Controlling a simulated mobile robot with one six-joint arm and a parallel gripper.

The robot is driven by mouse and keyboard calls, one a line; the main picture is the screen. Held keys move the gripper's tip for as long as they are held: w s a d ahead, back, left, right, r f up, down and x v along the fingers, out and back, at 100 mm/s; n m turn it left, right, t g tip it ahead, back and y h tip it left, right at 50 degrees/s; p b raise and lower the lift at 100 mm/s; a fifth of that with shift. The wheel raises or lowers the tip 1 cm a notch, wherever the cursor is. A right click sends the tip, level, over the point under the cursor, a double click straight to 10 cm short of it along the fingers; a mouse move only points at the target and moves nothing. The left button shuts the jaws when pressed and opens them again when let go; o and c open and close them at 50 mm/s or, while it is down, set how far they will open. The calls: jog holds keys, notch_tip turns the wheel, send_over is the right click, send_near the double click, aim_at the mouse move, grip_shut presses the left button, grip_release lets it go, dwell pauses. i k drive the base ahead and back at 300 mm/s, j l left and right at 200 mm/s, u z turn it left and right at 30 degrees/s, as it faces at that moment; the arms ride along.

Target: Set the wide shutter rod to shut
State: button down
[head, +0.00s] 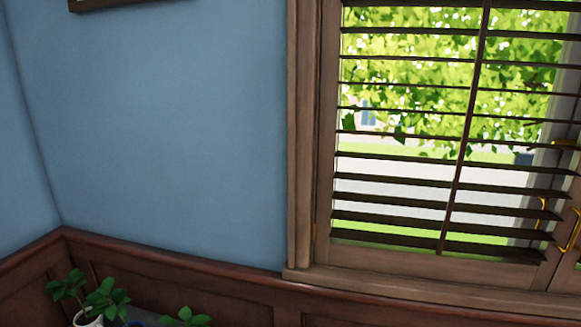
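The wide shutter (400,214) fills the window at the right of the head view. Its dark horizontal slats are tilted open, with bright gaps between them showing leaves, grass and pavement outside. A long dark shutter rod (463,150) runs down the front of the slats, leaning slightly, from the top edge of the view to near the bottom slat. The shutter's top is out of view. My gripper is not in view.
A brown window frame (302,130) and sill (400,289) surround the shutter. Brass handles (570,230) show at the right edge. Potted plants (90,300) stand at the lower left, by dark wood panelling (190,264). The blue wall (170,130) is bare except for a picture frame's edge at the top.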

aim_at(487, 5)
jog(key=z, duration=0.75)
